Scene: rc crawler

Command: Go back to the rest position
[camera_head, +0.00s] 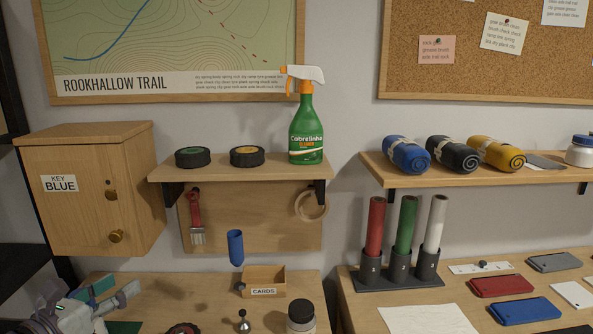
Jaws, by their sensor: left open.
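My left gripper (118,291) shows at the lower left, over the left end of the left table (212,283). It is open, and I see nothing between its fingers. The lower part of it and its arm are cut off by the bottom edge of the view. It is below the wooden cabinet (85,215) labelled "KEY BLUE" and left of the small wooden box (264,281) labelled "CARDS". My right gripper is not in view.
A blue cylinder (235,247) hangs below. A jar (301,317) stands at the table front. Red, green and white rolls stand in a dark holder (398,282) on the right table.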

